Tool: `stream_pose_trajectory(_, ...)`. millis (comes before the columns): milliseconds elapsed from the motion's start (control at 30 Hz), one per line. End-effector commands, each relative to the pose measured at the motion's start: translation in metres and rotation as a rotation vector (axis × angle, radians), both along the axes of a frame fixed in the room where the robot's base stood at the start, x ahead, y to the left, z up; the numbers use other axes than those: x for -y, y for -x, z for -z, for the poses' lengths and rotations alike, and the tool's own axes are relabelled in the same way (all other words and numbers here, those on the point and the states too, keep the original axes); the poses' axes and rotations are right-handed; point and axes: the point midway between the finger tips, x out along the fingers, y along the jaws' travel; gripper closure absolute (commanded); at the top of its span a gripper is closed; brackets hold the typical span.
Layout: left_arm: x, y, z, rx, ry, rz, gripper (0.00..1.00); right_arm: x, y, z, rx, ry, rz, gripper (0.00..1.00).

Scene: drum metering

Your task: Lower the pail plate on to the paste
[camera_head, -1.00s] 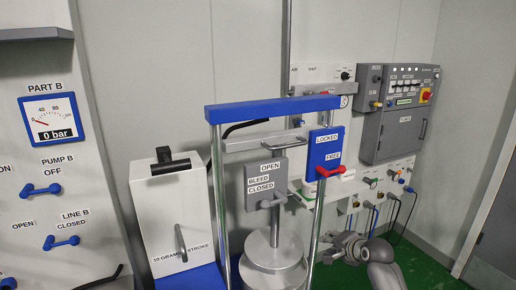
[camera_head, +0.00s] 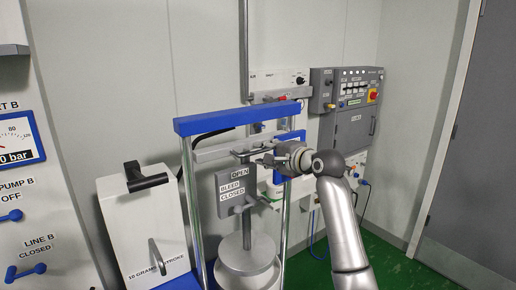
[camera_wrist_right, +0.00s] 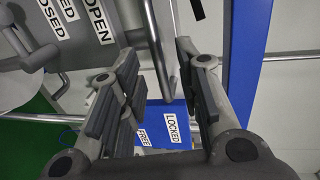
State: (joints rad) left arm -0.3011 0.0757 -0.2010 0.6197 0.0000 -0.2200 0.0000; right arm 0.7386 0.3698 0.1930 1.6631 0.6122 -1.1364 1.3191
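The pail plate (camera_head: 246,253) is a grey round disc with a rod rising from it, between the two upright posts of the blue-topped frame (camera_head: 243,117). A grey panel marked OPEN, BLEED, CLOSED (camera_head: 231,190) stands above the plate. My right gripper (camera_head: 264,158) is by the metal handle bar (camera_head: 243,152) above that panel. In the right wrist view my right gripper (camera_wrist_right: 155,80) is open, with a metal bar seen between or behind its fingers; contact cannot be told. The blue LOCKED/FREE panel (camera_wrist_right: 165,122) is behind it. The paste is hidden. My left gripper is out of view.
A white box with a black lever (camera_head: 140,215) stands left of the frame. A grey control cabinet (camera_head: 345,110) hangs on the back wall. The Part B gauge panel (camera_head: 22,190) is at far left. Green floor (camera_head: 385,262) is clear at lower right.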

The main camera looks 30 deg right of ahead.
Motion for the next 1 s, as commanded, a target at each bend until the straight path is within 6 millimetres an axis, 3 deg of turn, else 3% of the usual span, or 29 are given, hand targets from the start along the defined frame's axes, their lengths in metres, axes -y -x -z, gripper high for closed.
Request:
stream_pose_trajectory(300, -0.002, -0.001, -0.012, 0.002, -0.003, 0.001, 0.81, -0.004, -0.033, 0.007, -0.002, 0.001, 0.001, 0.68)
stream_pose_trajectory(700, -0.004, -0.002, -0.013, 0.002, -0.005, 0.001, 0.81, -0.005, -0.038, 0.009, -0.001, 0.002, 0.001, 0.68)
stream_pose_trajectory(933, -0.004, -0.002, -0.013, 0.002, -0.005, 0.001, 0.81, -0.005, -0.037, 0.009, -0.001, 0.002, 0.001, 0.98)
stream_pose_trajectory(1000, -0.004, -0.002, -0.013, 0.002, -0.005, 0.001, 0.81, -0.005, -0.037, 0.009, -0.001, 0.002, 0.001, 1.00)
